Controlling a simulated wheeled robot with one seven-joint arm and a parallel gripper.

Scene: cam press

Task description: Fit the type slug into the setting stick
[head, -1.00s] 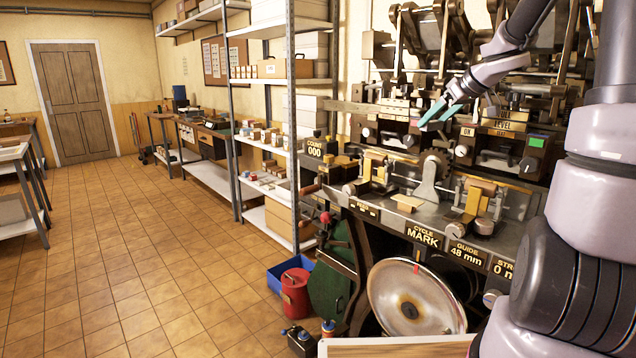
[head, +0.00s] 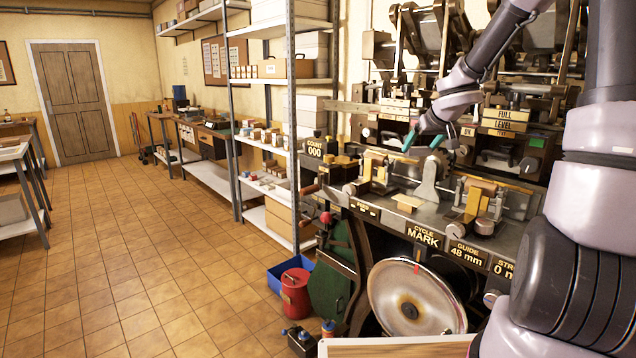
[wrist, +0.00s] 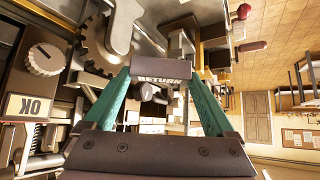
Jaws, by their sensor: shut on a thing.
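My gripper (head: 422,140) has teal fingers that point down over the left part of the machine's bed in the head view. In the wrist view, the fingers of my gripper (wrist: 160,76) are shut on a dark grey block (wrist: 160,67), which I take to be the type slug. Its ends lie at the two fingertips. Lettering like "RETURN" shows at its lower edge; I cannot tell whether it is on the slug or behind it. The slug is too small to make out in the head view. I cannot single out the setting stick among the machine's parts.
The cam press has "FULL" and "LEVEL" plates (head: 503,120) and a large metal disc (head: 411,297) below. In the wrist view, a toothed wheel (wrist: 92,50) and a white knob (wrist: 44,60) are close to the left.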

